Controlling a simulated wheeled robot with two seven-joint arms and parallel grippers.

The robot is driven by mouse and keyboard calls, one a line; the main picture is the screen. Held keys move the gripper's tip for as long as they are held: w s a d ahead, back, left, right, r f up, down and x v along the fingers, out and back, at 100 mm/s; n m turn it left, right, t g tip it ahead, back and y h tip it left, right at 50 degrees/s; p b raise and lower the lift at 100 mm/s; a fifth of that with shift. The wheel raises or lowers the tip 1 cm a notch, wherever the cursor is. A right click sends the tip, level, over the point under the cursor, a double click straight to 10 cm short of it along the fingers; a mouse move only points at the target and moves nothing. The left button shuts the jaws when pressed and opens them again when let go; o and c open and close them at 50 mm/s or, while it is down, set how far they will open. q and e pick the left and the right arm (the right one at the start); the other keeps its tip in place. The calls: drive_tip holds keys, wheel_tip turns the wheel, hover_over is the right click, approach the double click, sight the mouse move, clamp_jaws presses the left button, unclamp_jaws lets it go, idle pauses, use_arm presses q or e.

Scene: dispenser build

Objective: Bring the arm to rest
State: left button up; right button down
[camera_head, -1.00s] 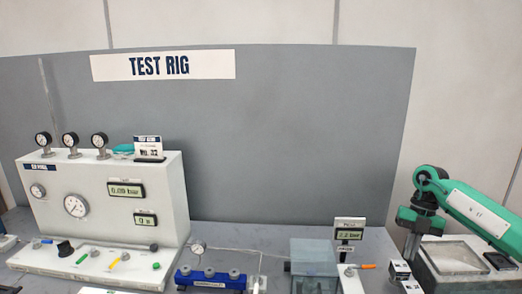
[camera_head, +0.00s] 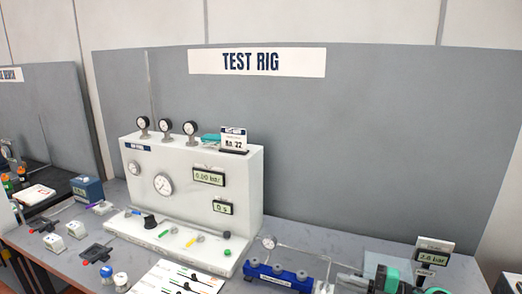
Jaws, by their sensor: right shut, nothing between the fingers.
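My left gripper is not in view.
The white gauge panel (camera_head: 190,165) stands mid-left on the grey bench. Small valves, switches and a blue box (camera_head: 87,189) stand at the left. A printed sheet (camera_head: 170,279) lies in front.

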drive_tip(key=s+d+f+m+t+h, duration=0.2)
drive_tip(key=s+f+m+h, duration=0.5)
drive_tip(key=m, duration=0.5)
drive_tip(key=s+d+f+m+t+h, duration=0.1)
drive_tip(key=s+d+f+m+h, duration=0.1)
drive_tip(key=s+f+m+h, duration=0.65)
drive_tip(key=s+a+f+m+g, duration=0.2)
drive_tip(key=s+g, duration=0.2)
drive_tip(key=s, duration=0.3)
drive_tip(key=s+a+f+m+g, duration=0.1)
drive_tip(key=s+f+m+g, duration=0.2)
drive_tip(key=s, duration=0.5)
wheel_tip(320, 180, down, 36)
drive_tip(key=g+b, duration=0.2)
drive_tip(key=b, duration=0.3)
drive_tip(key=s+d+f+b, duration=0.1)
drive_tip(key=s+f+b, duration=0.1)
drive_tip(key=s+f, duration=0.7)
drive_tip(key=s+d+f+n+g+b, duration=0.1)
drive_tip(key=s+d+f+b, duration=0.1)
drive_tip(key=s+f, duration=0.8)
wheel_tip(320, 180, down, 5)
drive_tip(key=shift+f+g+b, duration=0.15)
drive_tip(key=shift+g+b, duration=0.15)
drive_tip(key=shift+b, duration=0.2)
